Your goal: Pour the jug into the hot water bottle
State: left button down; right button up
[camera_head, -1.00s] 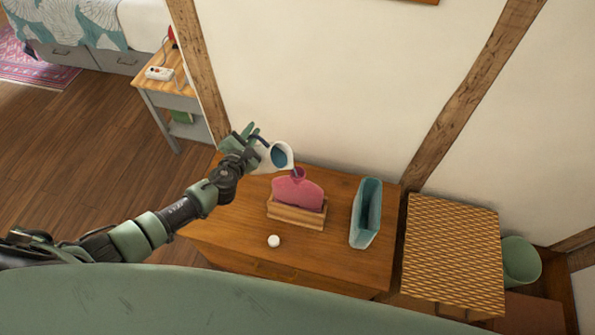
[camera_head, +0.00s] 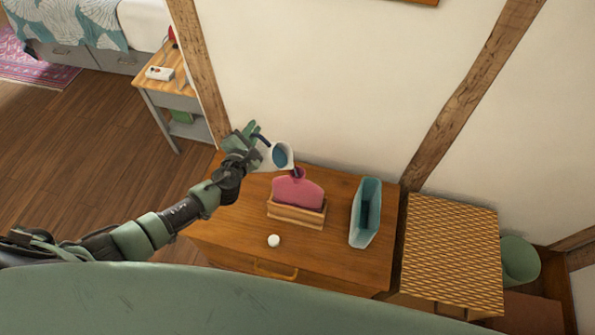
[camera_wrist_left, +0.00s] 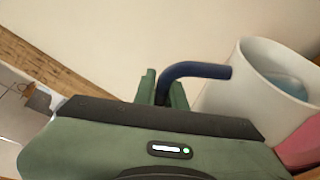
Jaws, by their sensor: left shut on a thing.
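The white jug (camera_head: 266,160) is held tilted to the right above the dresser, with blue water inside; it also shows in the left wrist view (camera_wrist_left: 238,95). My left gripper (camera_head: 255,140) is shut on the jug's dark blue handle (camera_wrist_left: 195,70). The pink hot water bottle (camera_head: 297,190) stands upright in a wooden holder (camera_head: 296,214), just right of and below the jug's lip. Its neck is close to the lip; I cannot tell if they touch or if water is flowing. A small white cap-like thing (camera_head: 273,241) lies on the dresser. My right gripper is not in view.
The wooden dresser top (camera_head: 225,225) has free room at the front left. A teal open container (camera_head: 365,212) stands right of the bottle. A woven-top box (camera_head: 452,250) and a green bin (camera_head: 520,261) are further right. The wall is close behind.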

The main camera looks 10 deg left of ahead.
pick_arm(q)
jog(key=shift+s+d+r+m+t+y+p, duration=0.1)
jog(key=shift+d+r+m+t+y+p, duration=0.25)
jog(key=shift+r, duration=0.4)
jog(key=shift+d+r+m+t+y+p, duration=0.1)
jog(key=shift+d+r+m, duration=0.35)
jog(key=shift+r, duration=0.25)
dwell(2.5)
jog(key=shift+s+d+r+m, duration=0.25)
jog(key=shift+d+r+m, duration=0.4)
jog(key=shift+r+m, duration=0.25)
dwell(2.3)
